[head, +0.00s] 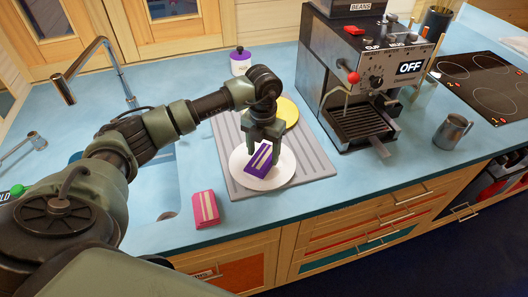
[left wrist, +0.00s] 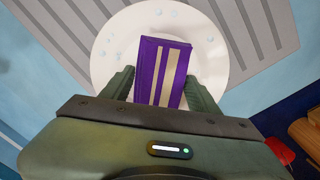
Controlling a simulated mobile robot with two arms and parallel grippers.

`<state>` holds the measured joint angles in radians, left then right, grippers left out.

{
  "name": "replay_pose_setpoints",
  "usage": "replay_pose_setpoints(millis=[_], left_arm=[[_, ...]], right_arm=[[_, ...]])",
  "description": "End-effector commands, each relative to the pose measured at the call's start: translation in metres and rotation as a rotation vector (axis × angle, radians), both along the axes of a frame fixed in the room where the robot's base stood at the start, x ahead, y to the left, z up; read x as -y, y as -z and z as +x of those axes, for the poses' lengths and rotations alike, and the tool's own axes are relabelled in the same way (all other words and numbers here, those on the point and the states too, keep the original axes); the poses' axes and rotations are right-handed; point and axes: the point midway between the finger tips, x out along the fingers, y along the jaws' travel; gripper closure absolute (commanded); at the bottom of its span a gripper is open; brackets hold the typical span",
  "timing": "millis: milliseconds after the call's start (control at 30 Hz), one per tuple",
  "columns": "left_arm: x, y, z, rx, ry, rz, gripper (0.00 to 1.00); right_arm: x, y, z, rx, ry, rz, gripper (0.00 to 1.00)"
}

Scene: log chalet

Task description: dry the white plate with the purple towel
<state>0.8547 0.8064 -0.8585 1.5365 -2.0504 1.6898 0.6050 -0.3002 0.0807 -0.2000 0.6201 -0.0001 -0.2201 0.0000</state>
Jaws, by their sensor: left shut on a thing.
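The white plate (head: 245,176) lies on the grey ribbed drying mat in the head view. It also fills the top middle of the left wrist view (left wrist: 215,68), with several bluish water drops on its surface. The purple towel (head: 258,159) is folded, with pale stripes, and is over the plate. In the left wrist view the towel (left wrist: 149,65) sits between the two fingers. My left gripper (head: 264,146) points down over the plate and is shut on the towel. I cannot tell whether the towel touches the plate. My right gripper is not in view.
A pink folded towel (head: 206,208) lies left of the grey mat (head: 312,160). A yellow plate (head: 287,112) is behind the white plate. The coffee machine (head: 345,75) and a metal jug (head: 452,131) stand to the right. The sink (head: 150,190) is at left.

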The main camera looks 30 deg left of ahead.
Motion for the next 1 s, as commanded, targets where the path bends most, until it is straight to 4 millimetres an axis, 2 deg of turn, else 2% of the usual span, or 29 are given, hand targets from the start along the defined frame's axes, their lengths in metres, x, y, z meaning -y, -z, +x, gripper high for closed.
replay_pose_setpoints(millis=[133,467,1000], left_arm=[[-0.012,0.001,-0.001,0.001,-0.002,0.002,0.72],[-0.013,-0.001,-0.001,0.000,-0.001,0.002,0.72],[-0.013,-0.052,-0.001,0.001,-0.001,0.002,0.72]], right_arm=[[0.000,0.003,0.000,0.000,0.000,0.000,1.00],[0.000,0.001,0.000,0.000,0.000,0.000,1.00],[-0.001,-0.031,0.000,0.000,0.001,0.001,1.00]])
